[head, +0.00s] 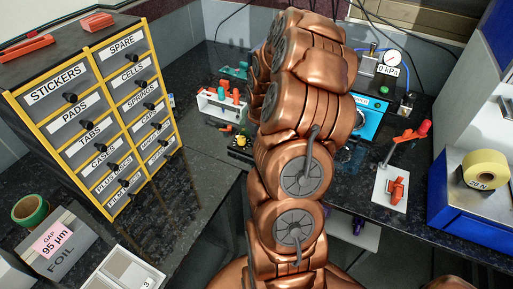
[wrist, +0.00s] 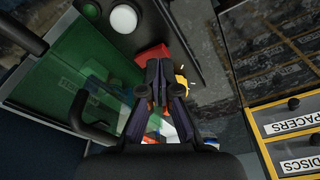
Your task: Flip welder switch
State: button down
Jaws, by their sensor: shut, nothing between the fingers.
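My gripper (wrist: 158,64) shows in the wrist view with its two dark fingers together and nothing between them. Its fingertips are close to a red block-like part (wrist: 152,52), which may be the welder switch; I cannot tell its position or whether the fingers touch it. The red part is by a dark panel that carries a round white button (wrist: 124,18). A yellow part (wrist: 181,78) lies just right of the fingers. In the head view my own copper arm hides the gripper and whatever is behind it, so I cannot make out the welder there.
A green see-through box (wrist: 70,60) is left of the fingers. Labelled drawers (wrist: 285,125) are at the right; the drawer cabinet (head: 100,110) also stands left in the head view. A blue machine (head: 370,118) and a red-handled clamp (head: 408,136) are right of my arm.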

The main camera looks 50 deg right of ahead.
jog(key=shift+f+b, duration=0.6)
jog(key=shift+f, duration=0.45)
dwell(0.6)
jog(key=shift+r, duration=3.55)
